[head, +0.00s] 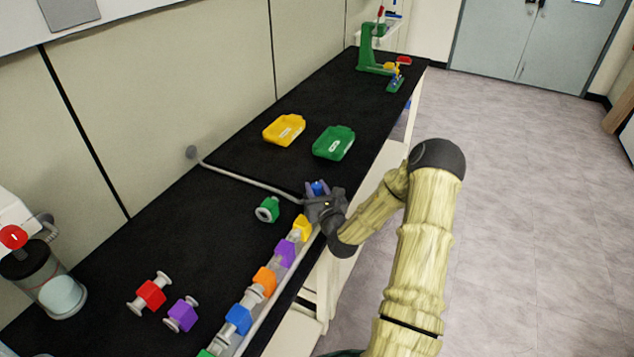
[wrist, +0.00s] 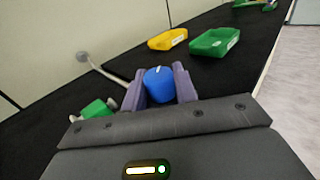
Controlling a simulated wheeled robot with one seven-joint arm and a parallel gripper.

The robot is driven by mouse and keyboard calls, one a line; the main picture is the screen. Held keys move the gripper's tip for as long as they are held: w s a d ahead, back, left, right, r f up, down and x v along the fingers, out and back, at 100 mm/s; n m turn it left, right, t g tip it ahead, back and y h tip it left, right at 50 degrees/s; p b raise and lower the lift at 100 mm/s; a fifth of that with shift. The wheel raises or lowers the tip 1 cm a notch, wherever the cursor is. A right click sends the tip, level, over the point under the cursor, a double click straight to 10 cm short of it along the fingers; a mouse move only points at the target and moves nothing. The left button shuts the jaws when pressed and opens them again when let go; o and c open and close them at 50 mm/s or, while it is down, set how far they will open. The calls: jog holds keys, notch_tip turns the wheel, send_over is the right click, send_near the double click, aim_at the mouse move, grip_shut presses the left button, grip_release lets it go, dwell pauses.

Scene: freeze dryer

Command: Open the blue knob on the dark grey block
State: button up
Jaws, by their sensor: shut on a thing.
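The blue knob (wrist: 159,85) sits between the two purple-grey fingers of my gripper (wrist: 160,88) in the wrist view, with a small white mark on its top. In the head view my gripper (head: 316,189) is at the bench's front edge, shut on the blue knob (head: 318,188). The dark grey block under the knob is hidden or cannot be told apart from my gripper. A grey hose (head: 245,178) runs from a round wall fitting (head: 191,152) to the spot where my gripper is.
A row of coloured valve blocks, with yellow (head: 302,227), purple (head: 285,252), orange (head: 264,279) and blue (head: 238,319), runs along the front edge. A loose green valve (head: 268,209) lies left of my gripper. Yellow (head: 284,130) and green (head: 334,142) trays stand beyond.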

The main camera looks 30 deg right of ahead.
jog(key=shift+r+m+h+p, duration=0.5)
jog(key=shift+h+p, duration=0.4)
jog(key=shift+p, duration=2.05)
jog(key=p, duration=0.2)
jog(key=m+h+p, duration=0.1)
jog(key=shift+f+g+p, duration=0.25)
jog(key=shift+g+p, duration=0.05)
jog(key=shift+p, duration=0.05)
jog(key=shift+f+p, duration=0.15)
jog(key=shift+p, duration=0.35)
jog(key=o, duration=0.9)
jog(key=shift+o, duration=0.2)
